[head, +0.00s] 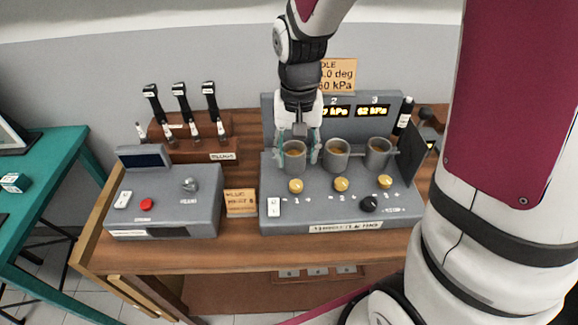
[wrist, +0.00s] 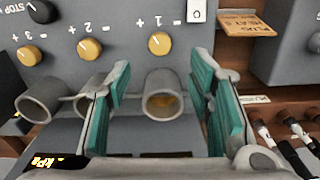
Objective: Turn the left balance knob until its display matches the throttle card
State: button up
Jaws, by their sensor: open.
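The left balance knob is the yellow knob marked 1 (head: 295,185) on the sloped front of the grey bench unit (head: 320,215). It also shows in the wrist view (wrist: 159,43), beyond the fingertips. My gripper (head: 299,152) is open, with its green-padded fingers on either side of the left grey cup (head: 294,163). In the wrist view that cup (wrist: 163,98) appears between the fingers, apart from both pads. Nothing is held. The throttle card (head: 340,75) stands behind the unit, partly covered by my arm; "60 kPa" is partly readable. The left display is hidden behind my gripper.
Displays 2 (head: 333,112) and 3 (head: 373,111) are lit; the third reads about 62 kPa. Yellow knobs 2 (head: 341,183) and 3 (head: 385,181), two more cups and a black knob (head: 369,203) are nearby. A grey box (head: 160,205) with a red button stands left.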

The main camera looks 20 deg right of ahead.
aim_at(296, 185)
notch_tip(296, 185, down, 9)
jog(key=shift+f, duration=0.15)
dwell(0.4)
grip_shut()
